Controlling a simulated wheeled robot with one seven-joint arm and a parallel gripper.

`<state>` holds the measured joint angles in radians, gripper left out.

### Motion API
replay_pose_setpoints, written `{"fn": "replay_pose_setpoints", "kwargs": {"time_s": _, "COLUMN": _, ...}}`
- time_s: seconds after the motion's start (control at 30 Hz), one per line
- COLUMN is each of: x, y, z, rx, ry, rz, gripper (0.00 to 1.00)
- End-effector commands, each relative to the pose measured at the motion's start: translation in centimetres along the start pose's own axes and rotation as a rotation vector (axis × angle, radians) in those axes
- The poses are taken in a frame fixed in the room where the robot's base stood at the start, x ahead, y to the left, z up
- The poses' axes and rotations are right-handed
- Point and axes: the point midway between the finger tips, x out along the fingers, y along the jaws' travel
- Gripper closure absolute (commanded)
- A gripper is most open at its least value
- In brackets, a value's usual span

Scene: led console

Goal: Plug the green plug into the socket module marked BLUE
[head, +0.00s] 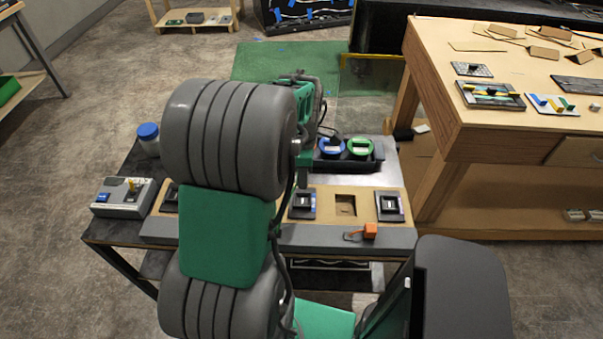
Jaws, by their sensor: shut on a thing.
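My arm fills the middle of the head view and hides my gripper and whatever it holds. A narrow green part (303,170) shows beside the arm, just above a socket module (302,204); I cannot tell whether it belongs to my arm. The tan console panel (268,203) also bears a right module (390,206) and a left module (171,198), partly covered by my arm. An empty square recess (345,205) lies between the middle and right modules. The markings are too small to read. I cannot make out the green plug for certain.
A black tray (376,165) behind the panel holds a blue-topped round item (331,148) and a green-topped one (360,147). An orange block (370,231) with a wire loop is at the front edge. A grey box (124,202) and blue-capped jar (148,140) stand left. A wooden workbench (480,135) is right.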

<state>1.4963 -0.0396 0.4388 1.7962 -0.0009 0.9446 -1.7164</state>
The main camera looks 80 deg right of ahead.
Motion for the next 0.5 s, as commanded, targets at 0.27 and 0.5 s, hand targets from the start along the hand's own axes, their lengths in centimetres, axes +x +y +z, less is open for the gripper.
{"fn": "replay_pose_setpoints", "kwargs": {"time_s": 0.27, "x": 2.5, "y": -0.1, "z": -0.1, "rx": 0.0, "ry": 0.0, "rz": -0.002, "gripper": 1.0}}
{"fn": "replay_pose_setpoints", "kwargs": {"time_s": 0.5, "x": 5.3, "y": -0.1, "z": -0.1, "rx": 0.0, "ry": 0.0, "rz": -0.002, "gripper": 1.0}}
